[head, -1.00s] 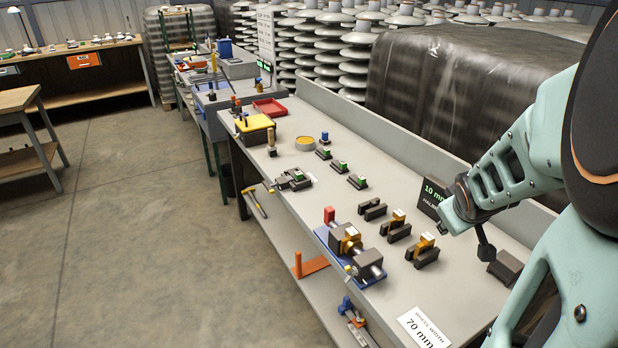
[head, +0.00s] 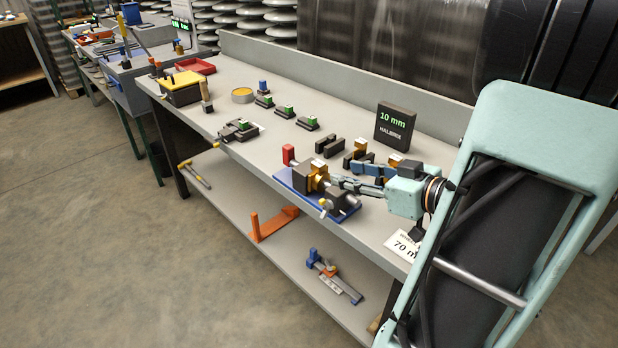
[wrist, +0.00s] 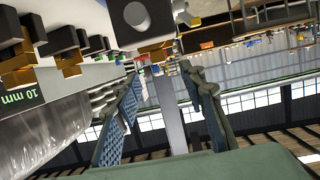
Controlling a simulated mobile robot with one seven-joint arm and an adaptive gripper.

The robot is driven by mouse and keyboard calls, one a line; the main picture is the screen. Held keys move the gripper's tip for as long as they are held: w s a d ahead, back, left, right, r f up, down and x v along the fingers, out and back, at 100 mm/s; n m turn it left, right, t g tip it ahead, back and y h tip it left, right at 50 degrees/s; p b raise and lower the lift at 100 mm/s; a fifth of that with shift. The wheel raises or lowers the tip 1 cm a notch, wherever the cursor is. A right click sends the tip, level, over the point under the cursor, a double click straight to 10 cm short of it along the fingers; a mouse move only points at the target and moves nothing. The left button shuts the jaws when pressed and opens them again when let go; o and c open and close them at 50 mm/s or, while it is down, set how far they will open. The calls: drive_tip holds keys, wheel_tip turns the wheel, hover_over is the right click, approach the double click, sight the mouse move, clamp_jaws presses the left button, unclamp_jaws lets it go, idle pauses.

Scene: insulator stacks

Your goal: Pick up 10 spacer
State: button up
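A black block reading "10 mm HALBRIX" (head: 394,128) stands upright near the back of the bench. I cannot tell which part is the 10 spacer. Dark paired blocks (head: 329,147) lie before it, and others carry orange-gold pieces (head: 360,147); such pieces also show at upper left in the wrist view (wrist: 68,58). My gripper (head: 343,177) is low over the bench, beside the blue-based vise (head: 308,176), and partly hides the blocks behind. In the wrist view its two fingers (wrist: 162,92) are spread apart, with nothing visibly gripped.
Small green-topped blocks (head: 285,111), a yellow-topped box (head: 181,86) and a red tray (head: 196,66) sit further left. A "70 mm" card (head: 403,246) lies at the front edge. The lower shelf holds an orange bracket (head: 272,224) and a blue-orange tool (head: 333,278).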

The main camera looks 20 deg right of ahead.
sight(321, 164)
drive_tip(key=b+x, duration=0.1)
drive_tip(key=x, duration=0.3)
drive_tip(key=shift+w+a+f, duration=0.2)
drive_tip(key=shift+w+a, duration=0.05)
drive_tip(key=shift+w, duration=0.05)
drive_tip(key=x, duration=0.2)
drive_tip(key=b+x, duration=0.1)
drive_tip(key=x, duration=0.1)
drive_tip(key=b+x, duration=0.1)
drive_tip(key=shift+w+d+r, duration=0.1)
drive_tip(key=shift+w+r, duration=0.05)
drive_tip(key=shift+w, duration=0.4)
clamp_jaws()
